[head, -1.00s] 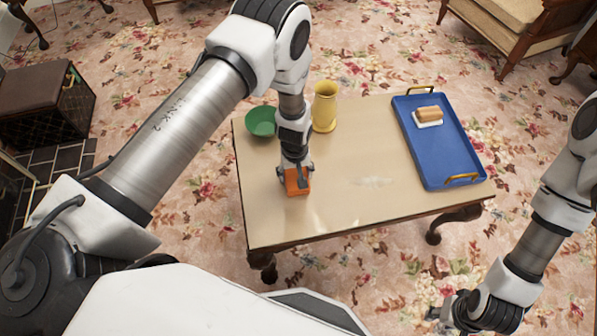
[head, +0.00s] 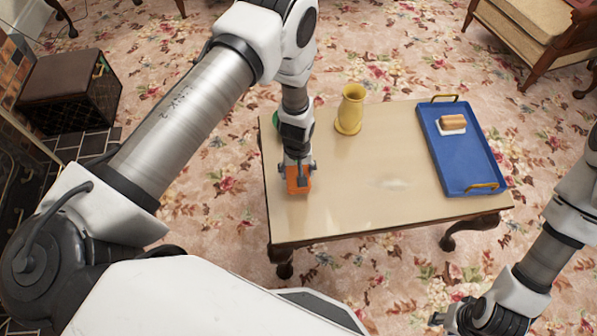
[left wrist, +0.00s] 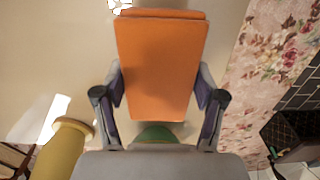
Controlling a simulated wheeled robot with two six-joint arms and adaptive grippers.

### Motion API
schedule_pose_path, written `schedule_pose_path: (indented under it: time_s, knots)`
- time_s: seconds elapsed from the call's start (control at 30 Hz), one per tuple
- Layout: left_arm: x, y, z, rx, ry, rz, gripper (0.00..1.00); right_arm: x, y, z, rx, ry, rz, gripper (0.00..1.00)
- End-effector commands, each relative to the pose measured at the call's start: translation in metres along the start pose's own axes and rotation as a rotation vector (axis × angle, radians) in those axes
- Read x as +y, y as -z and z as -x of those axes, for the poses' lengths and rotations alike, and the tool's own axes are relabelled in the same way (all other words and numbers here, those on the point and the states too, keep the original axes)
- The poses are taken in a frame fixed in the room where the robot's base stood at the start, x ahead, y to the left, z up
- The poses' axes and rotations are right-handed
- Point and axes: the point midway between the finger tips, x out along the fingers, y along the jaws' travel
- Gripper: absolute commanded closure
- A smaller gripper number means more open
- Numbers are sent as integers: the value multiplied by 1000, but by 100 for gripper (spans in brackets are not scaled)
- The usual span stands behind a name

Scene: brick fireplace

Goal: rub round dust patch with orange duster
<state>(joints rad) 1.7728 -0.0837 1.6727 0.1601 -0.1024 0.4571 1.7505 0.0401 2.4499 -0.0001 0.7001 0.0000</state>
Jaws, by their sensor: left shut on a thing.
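My left gripper (head: 297,172) is shut on the orange duster (head: 298,186), over the left part of the table. The duster (left wrist: 162,68) fills the middle of the left wrist view, between the two fingers. I cannot tell whether it touches the tabletop. A faint whitish dust patch (head: 388,183), looking flattened from here, lies on the table to the right of the duster. A small white mark (left wrist: 119,5) shows at the top of the left wrist view; I cannot tell what it is. My right gripper (head: 450,317) is low at the right, off the table; its jaws are unclear.
A yellow vase (head: 349,112) stands behind the duster. A green bowl (head: 276,121) is mostly hidden behind my left gripper. A blue tray (head: 450,165) at the table's right holds a brown-and-white block (head: 453,123). The table's middle (head: 345,190) is free of objects.

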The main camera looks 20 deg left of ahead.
Motion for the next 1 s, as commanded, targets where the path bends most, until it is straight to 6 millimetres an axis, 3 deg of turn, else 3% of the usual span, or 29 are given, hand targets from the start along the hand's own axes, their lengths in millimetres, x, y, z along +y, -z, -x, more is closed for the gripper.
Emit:
schedule_pose_path:
  time_s: [0.5,1.0]
  knots:
    - [-4,2,49,1,-1,-2,63,0,0,38,-1,0,0,60]
    - [-5,2,52,1,-1,-3,63,0,0,39,-1,0,0,60]
